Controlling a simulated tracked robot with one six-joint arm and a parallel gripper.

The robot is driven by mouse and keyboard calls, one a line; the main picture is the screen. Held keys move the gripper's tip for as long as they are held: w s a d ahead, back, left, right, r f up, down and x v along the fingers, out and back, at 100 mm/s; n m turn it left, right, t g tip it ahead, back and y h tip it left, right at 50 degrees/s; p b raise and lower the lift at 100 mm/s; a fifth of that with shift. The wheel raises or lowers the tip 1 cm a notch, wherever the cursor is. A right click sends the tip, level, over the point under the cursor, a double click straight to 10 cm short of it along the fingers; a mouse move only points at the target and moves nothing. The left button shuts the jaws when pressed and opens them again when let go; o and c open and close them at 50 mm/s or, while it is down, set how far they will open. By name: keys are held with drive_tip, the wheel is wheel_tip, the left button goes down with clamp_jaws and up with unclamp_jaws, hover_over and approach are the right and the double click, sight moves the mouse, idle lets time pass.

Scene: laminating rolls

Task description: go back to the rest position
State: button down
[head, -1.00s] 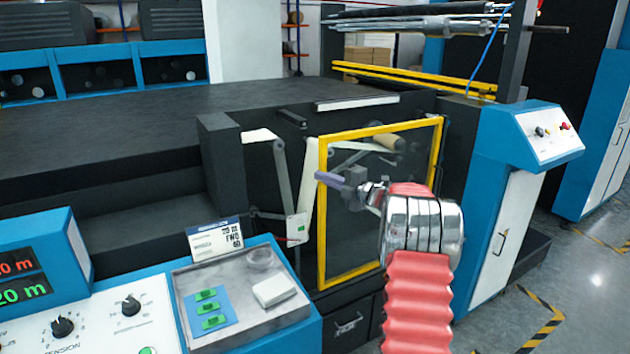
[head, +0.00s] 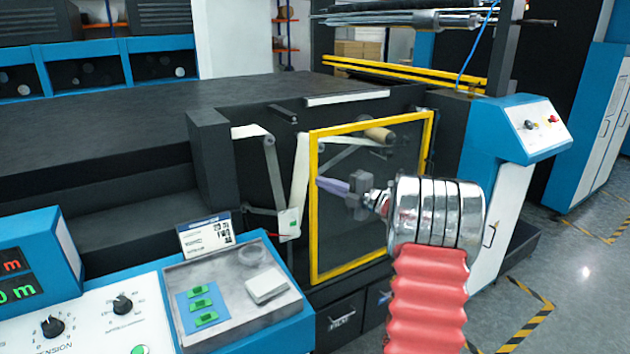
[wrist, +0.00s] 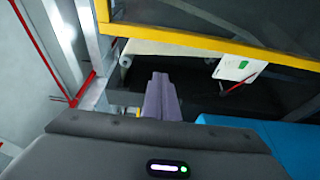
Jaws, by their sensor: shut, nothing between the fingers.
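My gripper (head: 322,183) is in front of the yellow-framed glass door (head: 314,245) of the laminating machine in the head view. Its purple fingers are together with nothing between them, and they point left near the door's left frame edge. In the wrist view the shut fingers (wrist: 160,97) point up the picture, below the yellow frame bar (wrist: 200,38). I cannot tell whether the fingers touch the door.
A tray (head: 225,325) with green clips and a white block stands at the front left beside the control panel (head: 100,325). A blue control pedestal (head: 500,130) stands right of the door. Floor (head: 580,275) is clear at the right.

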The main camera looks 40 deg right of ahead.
drive_tip(key=shift+s+d, duration=0.15)
drive_tip(key=shift+s, duration=0.55)
